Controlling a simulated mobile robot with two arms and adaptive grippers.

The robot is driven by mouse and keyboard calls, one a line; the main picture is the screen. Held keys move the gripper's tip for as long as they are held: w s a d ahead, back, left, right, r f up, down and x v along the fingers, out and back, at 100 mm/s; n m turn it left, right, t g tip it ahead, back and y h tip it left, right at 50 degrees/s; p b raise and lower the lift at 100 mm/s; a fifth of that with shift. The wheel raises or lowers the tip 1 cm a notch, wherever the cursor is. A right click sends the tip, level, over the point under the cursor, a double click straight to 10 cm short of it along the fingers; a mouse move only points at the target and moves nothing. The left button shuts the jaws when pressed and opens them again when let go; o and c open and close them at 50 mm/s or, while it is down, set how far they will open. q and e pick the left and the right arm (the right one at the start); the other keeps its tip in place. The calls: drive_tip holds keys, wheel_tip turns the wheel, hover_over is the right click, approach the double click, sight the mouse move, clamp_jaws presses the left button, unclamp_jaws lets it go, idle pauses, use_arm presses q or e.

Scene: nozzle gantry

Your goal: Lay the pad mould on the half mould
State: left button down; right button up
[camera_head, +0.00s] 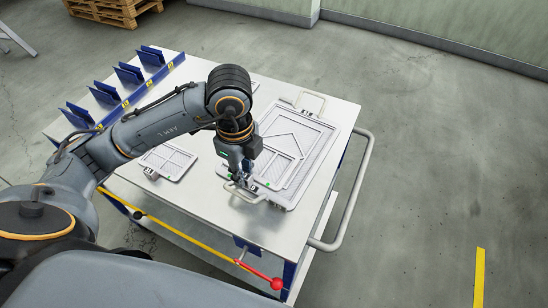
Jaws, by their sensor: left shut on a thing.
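A large light-grey mould (318,148) lies flat on the right half of the table, with a peaked raised outline on its face. It has a wire loop handle at its far edge and another (244,194) at its near edge. My left gripper (240,182) points down and is shut at the near handle. The fingertips are small and partly hidden. A smaller gridded mould (168,160) lies flat to the left, apart from the large one. I cannot tell for sure which is the pad mould and which the half mould. My right gripper is out of view.
The moulds lie on a pale table top (218,207) with bare room at its near side. Blue upright holders (104,94) line the far left edge. A grey rail (352,200) runs along the right side. A red knob (277,284) sticks out in front.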

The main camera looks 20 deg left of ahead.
sight(260, 157)
use_arm(q)
drive_tip(key=w, duration=0.1)
drive_tip(key=w+f, duration=0.1)
drive_tip(key=w, duration=0.1)
drive_tip(key=w+p, duration=0.1)
drive_tip(key=shift+w+a+f, duration=0.3)
drive_tip(key=shift+a, duration=0.1)
drive_tip(key=w+f, duration=0.2)
drive_tip(key=f, duration=0.1)
drive_tip(key=w+f+p, duration=0.1)
drive_tip(key=w+f, duration=0.2)
drive_tip(key=shift+w+a+f, duration=0.1)
drive_tip(key=shift+w+a, duration=0.05)
drive_tip(key=shift+w, duration=0.1)
wheel_tip(260, 157, down, 3)
drive_tip(key=shift+w+r+p, duration=0.1)
drive_tip(key=shift+w+p, duration=0.05)
drive_tip(key=shift+p, duration=0.55)
drive_tip(key=shift+f, duration=0.3)
drive_tip(key=c, duration=1.3)
unclamp_jaws()
drive_tip(key=shift+f, duration=0.1)
drive_tip(key=shift+o, duration=0.2)
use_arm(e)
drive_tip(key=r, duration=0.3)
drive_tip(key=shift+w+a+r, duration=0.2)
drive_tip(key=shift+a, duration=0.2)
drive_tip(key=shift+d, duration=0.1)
